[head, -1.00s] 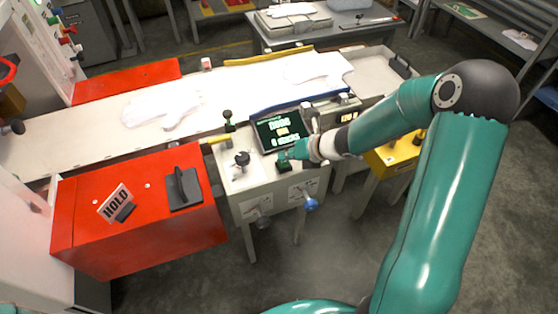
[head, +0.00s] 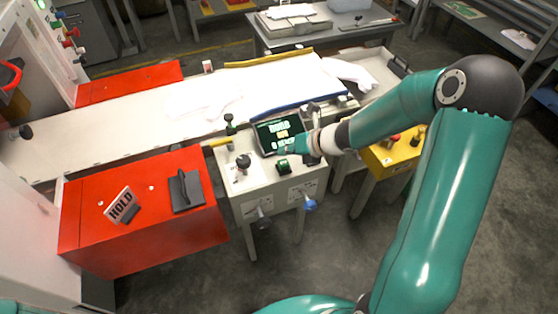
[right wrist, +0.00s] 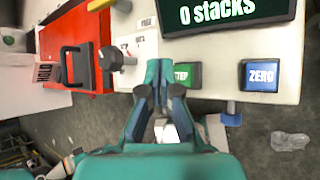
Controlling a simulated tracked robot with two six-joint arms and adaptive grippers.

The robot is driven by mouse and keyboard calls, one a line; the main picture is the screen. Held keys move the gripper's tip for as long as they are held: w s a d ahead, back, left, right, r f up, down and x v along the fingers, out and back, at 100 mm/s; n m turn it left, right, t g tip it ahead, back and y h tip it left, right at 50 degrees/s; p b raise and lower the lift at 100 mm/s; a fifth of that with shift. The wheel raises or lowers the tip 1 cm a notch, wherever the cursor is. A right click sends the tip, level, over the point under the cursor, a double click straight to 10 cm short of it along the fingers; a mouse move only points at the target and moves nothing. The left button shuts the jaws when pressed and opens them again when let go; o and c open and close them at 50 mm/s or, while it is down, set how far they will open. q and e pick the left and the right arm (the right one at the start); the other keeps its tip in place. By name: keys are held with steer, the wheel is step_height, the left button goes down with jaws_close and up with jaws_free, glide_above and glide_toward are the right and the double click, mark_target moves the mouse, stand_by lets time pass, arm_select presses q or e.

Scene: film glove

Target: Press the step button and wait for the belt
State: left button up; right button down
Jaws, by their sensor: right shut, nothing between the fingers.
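The green STEP button (right wrist: 187,75) is on the pale control box (right wrist: 215,72), left of a blue ZERO button (right wrist: 264,75). The button (head: 283,167) shows uncovered in the head view. My right gripper (head: 288,150) is shut and empty, just above and behind the button in the picture, in front of the dark screen (head: 282,136). Its closed fingers (right wrist: 160,68) show left of the button in the right wrist view. The white belt (head: 150,115) carries a faint white glove shape (head: 205,106). Another white glove (head: 350,72) lies at the belt's right end. My left gripper is not in view.
A red cabinet with a HOLD sign (head: 121,207) stands left of the control box. A yellow stand (head: 390,154) is at right. The screen reads "0 stacks" in the right wrist view.

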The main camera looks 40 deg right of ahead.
mark_target(286, 164)
step_height(286, 164, up, 3)
steer(key=shift+r+p, duration=0.15)
steer(key=shift+p, duration=0.9)
steer(key=shift+s, duration=0.1)
